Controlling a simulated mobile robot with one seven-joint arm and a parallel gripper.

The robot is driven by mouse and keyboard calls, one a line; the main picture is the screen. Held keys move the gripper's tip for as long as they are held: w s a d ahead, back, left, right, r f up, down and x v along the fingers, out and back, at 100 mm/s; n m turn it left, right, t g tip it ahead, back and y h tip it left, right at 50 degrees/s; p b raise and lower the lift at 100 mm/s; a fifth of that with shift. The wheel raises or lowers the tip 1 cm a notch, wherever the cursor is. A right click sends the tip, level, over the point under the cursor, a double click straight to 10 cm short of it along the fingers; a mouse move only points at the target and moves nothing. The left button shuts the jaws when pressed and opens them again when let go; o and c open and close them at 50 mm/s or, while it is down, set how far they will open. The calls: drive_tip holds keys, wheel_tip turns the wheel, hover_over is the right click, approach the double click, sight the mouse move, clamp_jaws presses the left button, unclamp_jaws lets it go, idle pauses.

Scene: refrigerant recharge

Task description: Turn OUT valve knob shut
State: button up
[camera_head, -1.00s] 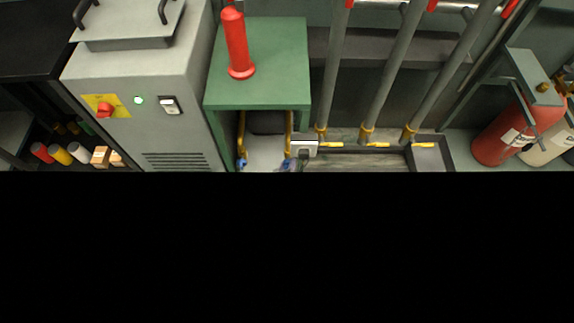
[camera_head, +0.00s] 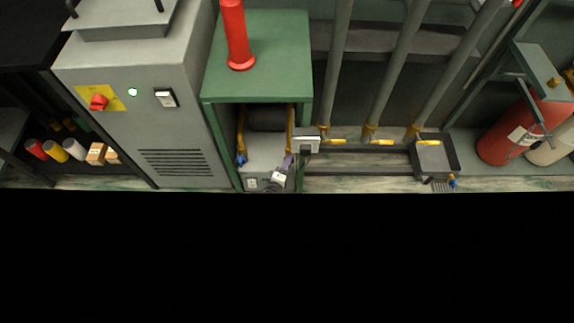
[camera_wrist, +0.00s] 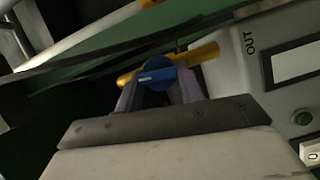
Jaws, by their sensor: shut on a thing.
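The OUT valve knob (camera_wrist: 156,72) is blue with a pale line on its face. It sits on a yellow pipe (camera_wrist: 204,53) in the wrist view. My gripper (camera_wrist: 159,88) is shut on the knob, with one pale purple finger at each side. The word OUT (camera_wrist: 250,43) is printed on the light grey machine (camera_wrist: 222,72) to the right of the knob. In the head view, my gripper (camera_head: 287,164) is at the right side of the recharge machine (camera_head: 262,155), under the green table. The held knob is hard to make out there.
The green table (camera_head: 262,75) bears a red cylinder (camera_head: 237,40) and its legs flank the machine. Another blue knob (camera_head: 241,160) is at the machine's left. A grey cabinet (camera_head: 150,120) stands left; pipes and a tray (camera_head: 447,165) are right. The lower head view is black.

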drive_tip(key=shift+f+n+b, duration=0.1)
drive_tip(key=shift+n+b, duration=0.3)
drive_tip(key=shift+n, duration=0.2)
drive_tip(key=o, duration=0.7)
